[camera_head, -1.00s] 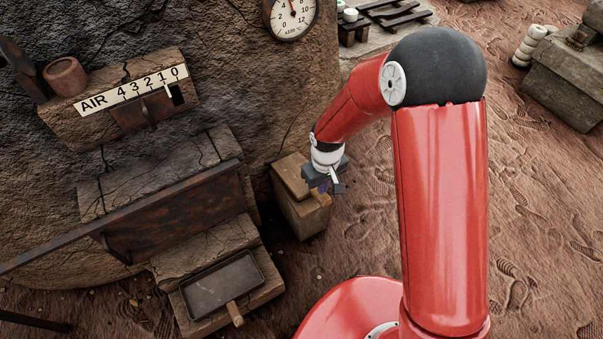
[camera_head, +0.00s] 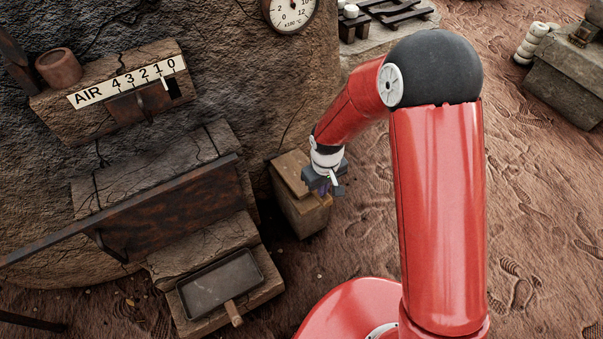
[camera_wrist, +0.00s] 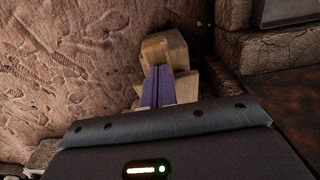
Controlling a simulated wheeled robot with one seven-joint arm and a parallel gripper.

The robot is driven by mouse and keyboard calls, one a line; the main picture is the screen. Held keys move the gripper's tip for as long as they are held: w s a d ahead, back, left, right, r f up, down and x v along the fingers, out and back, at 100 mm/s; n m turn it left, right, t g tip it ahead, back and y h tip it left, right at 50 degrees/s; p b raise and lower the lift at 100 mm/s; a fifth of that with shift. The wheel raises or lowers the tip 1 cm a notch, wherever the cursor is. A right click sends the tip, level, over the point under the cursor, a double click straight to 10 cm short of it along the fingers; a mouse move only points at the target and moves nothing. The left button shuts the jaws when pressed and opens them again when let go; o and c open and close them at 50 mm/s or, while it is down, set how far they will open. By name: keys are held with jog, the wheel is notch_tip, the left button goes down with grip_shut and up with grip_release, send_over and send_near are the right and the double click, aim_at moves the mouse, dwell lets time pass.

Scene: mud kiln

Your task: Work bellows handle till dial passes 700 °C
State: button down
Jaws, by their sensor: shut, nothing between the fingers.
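The bellows (camera_head: 297,207) is a small pale wooden box standing on the ground beside the mud kiln. My gripper (camera_head: 330,188) is over its right side in the head view, and hides part of its top. In the wrist view my gripper's purple fingers (camera_wrist: 158,84) are shut with nothing between them. They point at a pale wooden piece (camera_wrist: 166,48), likely the bellows handle; I cannot tell whether they touch it. The temperature dial (camera_head: 291,14) is on the kiln wall, cut off by the top edge. Its needle points roughly upward, but its reading is unclear.
The air slider plate (camera_head: 128,82), marked 4 to 0, is on the kiln at left. A dark metal door (camera_head: 170,215) and a tray with a wooden handle (camera_head: 220,284) are left of the bellows. Open sandy ground (camera_head: 530,220) lies to the right.

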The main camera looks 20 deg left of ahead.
notch_tip(320, 180, down, 4)
jog(key=b, duration=0.2)
jog(key=shift+f+b, duration=0.25)
jog(key=shift+b, duration=0.15)
notch_tip(320, 180, up, 8)
jog(key=p, duration=0.5)
jog(key=shift+f, duration=0.15)
notch_tip(320, 180, down, 8)
jog(key=b, duration=0.6)
notch_tip(320, 180, up, 8)
jog(key=p, duration=0.5)
jog(key=shift+f, duration=0.1)
jog(key=shift+r, duration=0.2)
jog(key=shift+f, duration=0.1)
